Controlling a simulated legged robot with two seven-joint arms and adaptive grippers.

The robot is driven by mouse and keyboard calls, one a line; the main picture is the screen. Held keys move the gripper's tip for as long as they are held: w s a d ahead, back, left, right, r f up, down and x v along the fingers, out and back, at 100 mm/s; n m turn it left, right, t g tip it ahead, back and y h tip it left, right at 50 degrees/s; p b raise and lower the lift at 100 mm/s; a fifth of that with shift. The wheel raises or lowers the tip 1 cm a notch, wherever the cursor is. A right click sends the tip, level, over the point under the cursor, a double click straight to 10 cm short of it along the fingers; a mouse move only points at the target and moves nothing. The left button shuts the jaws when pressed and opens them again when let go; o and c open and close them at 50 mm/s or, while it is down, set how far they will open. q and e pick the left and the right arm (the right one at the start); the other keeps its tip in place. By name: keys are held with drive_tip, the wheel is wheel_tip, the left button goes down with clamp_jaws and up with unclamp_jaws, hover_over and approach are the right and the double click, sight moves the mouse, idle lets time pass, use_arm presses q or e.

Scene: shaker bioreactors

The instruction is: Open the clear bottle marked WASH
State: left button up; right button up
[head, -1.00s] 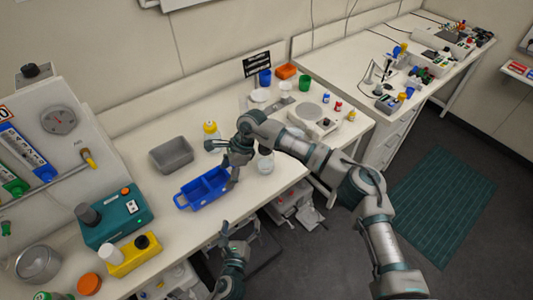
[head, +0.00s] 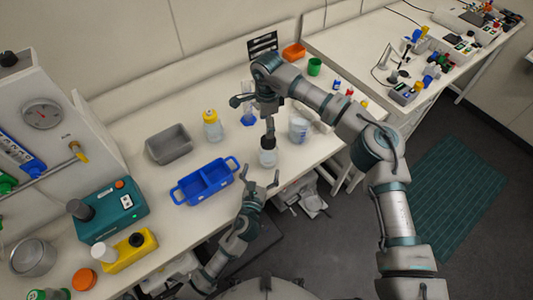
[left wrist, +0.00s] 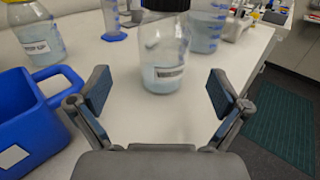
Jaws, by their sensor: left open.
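A clear bottle with a black cap (head: 268,157) stands upright near the front edge of the bench. It also shows in the left wrist view (left wrist: 164,68), where its small label is too blurred to read and its cap top is cut off. My left gripper (head: 263,181) is open and empty, just in front of the bottle; its fingers (left wrist: 158,95) spread to either side of the bottle in the wrist view, without touching it. My right gripper (head: 268,128) points down at the black cap from above. Whether its fingers grip the cap cannot be told.
A beaker (head: 299,128) stands close right of the bottle, with a blue-based cylinder (head: 248,115) behind. A grey bin (head: 169,145) is farther left.

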sight(267, 160)
use_arm(q)
drive_tip(key=x, duration=0.5)
drive_tip(key=d+x, duration=0.1)
drive_tip(key=x, duration=0.1)
drive_tip(key=shift+w+r, duration=0.1)
use_arm(e)
drive_tip(key=shift+s+d+r, duration=0.1)
drive_tip(key=shift+s+d, duration=0.05)
drive_tip(key=shift+d, duration=0.45)
use_arm(q)
drive_tip(key=shift+w, duration=0.25)
use_arm(e)
drive_tip(key=shift+a, duration=0.15)
use_arm(q)
drive_tip(key=shift+w+a, duration=0.15)
drive_tip(key=shift+a, duration=0.15)
use_arm(e)
drive_tip(key=shift+a, duration=0.35)
use_arm(q)
drive_tip(key=shift+a, duration=0.1)
drive_tip(key=shift+c, duration=0.3)
use_arm(e)
drive_tip(key=shift+a, duration=0.1)
